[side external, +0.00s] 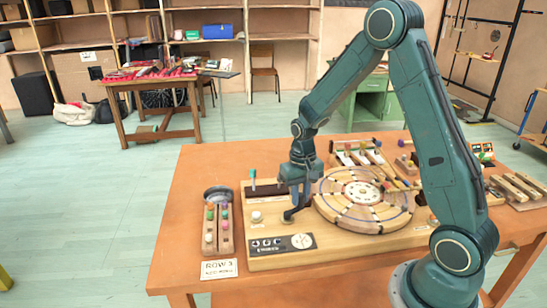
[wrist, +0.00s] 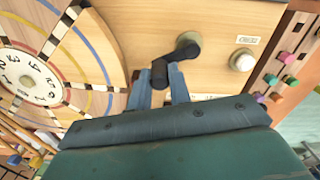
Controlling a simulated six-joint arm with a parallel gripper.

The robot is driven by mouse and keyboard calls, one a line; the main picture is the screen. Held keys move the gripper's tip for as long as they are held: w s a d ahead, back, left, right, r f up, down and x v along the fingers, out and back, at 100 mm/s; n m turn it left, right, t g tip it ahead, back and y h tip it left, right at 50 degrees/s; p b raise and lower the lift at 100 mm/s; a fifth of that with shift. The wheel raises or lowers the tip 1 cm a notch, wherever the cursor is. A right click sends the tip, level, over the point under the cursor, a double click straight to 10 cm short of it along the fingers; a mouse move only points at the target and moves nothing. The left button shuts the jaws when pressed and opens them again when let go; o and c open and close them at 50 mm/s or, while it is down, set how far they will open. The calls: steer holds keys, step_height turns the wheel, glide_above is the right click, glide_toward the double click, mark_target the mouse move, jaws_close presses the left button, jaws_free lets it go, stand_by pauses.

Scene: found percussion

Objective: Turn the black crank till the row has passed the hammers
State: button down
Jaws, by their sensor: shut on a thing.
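The black crank (wrist: 185,48) is on the light wooden board, beside the round wheel, in the wrist view. My gripper (wrist: 159,74) is shut on the crank's black handle, with one blue-grey finger on each side. In the side view my gripper (side external: 291,205) reaches down at the crank (side external: 289,216), partly hiding it. The round wooden wheel (side external: 345,216) has coloured rings and a white numbered centre; its near part also shows in the wrist view (wrist: 100,57). Thin hammers (side external: 402,187) with coloured heads stand at the wheel's right side, partly behind my arm.
A pale round knob (side external: 256,217) and a teal-handled tool (side external: 252,180) are on the board left of the crank. A wooden rack of coloured pegs (side external: 224,228), a grey bowl (side external: 217,194) and a lettered card (side external: 219,269) lie farther left on the orange table (side external: 178,225).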

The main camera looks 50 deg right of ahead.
steer(key=n, duration=0.2)
steer(key=w+n, duration=0.1)
steer(key=shift+w+d+n, duration=0.1)
steer(key=shift+w+n, duration=0.2)
steer(key=shift+n, duration=0.1)
steer(key=shift+w+n, duration=0.3)
steer(key=shift+n, duration=0.4)
steer(key=shift+w+n, duration=0.25)
steer(key=shift+n, duration=0.45)
steer(key=c, duration=1.3)
jaws_free()
steer(key=shift+r, duration=0.1)
step_height(320, 180, up, 14)
